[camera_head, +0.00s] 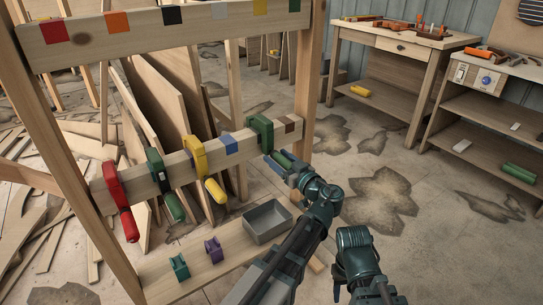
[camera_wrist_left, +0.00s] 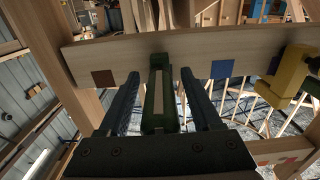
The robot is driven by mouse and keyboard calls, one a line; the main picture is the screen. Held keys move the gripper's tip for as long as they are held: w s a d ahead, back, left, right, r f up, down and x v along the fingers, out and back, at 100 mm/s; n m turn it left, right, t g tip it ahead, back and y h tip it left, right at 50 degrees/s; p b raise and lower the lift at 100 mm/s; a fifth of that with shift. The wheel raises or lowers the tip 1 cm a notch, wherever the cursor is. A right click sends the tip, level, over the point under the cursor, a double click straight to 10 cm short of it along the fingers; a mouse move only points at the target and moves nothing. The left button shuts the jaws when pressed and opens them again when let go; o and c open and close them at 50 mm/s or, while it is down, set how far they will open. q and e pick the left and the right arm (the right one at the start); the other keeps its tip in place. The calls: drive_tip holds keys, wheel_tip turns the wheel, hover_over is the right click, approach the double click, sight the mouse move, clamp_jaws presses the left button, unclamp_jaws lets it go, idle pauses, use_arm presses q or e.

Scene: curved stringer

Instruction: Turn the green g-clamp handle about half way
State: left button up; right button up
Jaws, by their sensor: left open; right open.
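A green g-clamp (camera_head: 261,133) hangs at the right end of the wooden rail (camera_head: 137,187), beside a brown patch. Its green handle sticks out towards my left gripper (camera_head: 284,165), which reaches it from the right. In the left wrist view the green clamp (camera_wrist_left: 160,95) stands between the two dark fingers of the left gripper (camera_wrist_left: 160,100), with a gap on both sides. The fingers are open. Another, darker green clamp (camera_head: 157,172) with a green handle sits between the red clamp (camera_head: 112,188) and the yellow clamp (camera_head: 196,157). My right gripper cannot be made out.
A grey bin (camera_head: 267,222), a teal block (camera_head: 179,267) and a purple block (camera_head: 214,249) lie on the lower board. The upper beam (camera_head: 170,26) carries coloured patches. Wooden posts flank the rail. Workbenches (camera_head: 403,40) stand back right; open floor lies between.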

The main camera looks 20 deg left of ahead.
use_arm(q)
clamp_jaws()
idle(0.5)
drive_tip(key=m, duration=0.8)
drive_tip(key=shift+m, duration=0.3)
drive_tip(key=m, duration=0.4)
drive_tip(key=shift+s, duration=0.1)
drive_tip(key=shift+r+m, duration=0.1)
drive_tip(key=shift+m, duration=2.4)
